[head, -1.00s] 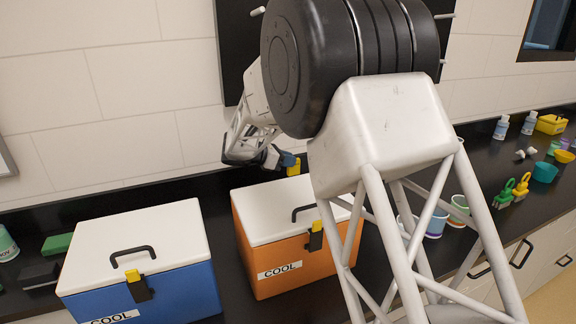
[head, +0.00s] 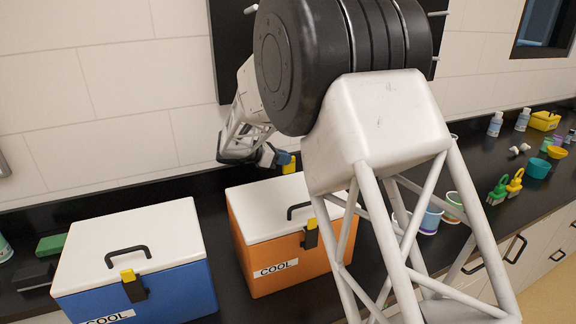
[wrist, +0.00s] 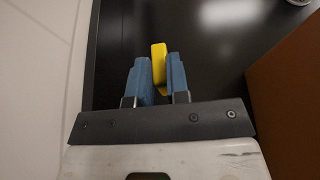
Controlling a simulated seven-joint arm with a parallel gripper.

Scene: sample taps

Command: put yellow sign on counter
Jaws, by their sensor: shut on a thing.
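My gripper (wrist: 158,82) has its blue fingers shut on a yellow sign (wrist: 158,62), seen as a narrow yellow piece between and past the fingertips in the wrist view. Below it in that view is the black counter (wrist: 215,60); I cannot tell if the sign touches it. In the head view, my gripper (head: 284,161) is behind the orange cooler, near the wall, with a bit of the yellow sign (head: 290,165) showing at its tip. Part of my arm stands in front of the counter (head: 480,160).
An orange cooler (head: 275,247) with a white lid stands close to my gripper; its side (wrist: 290,95) is at right in the wrist view. A blue cooler (head: 180,295) is left of it. Green and yellow brushes (head: 515,184), tubs and bottles (head: 495,124) stand at right.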

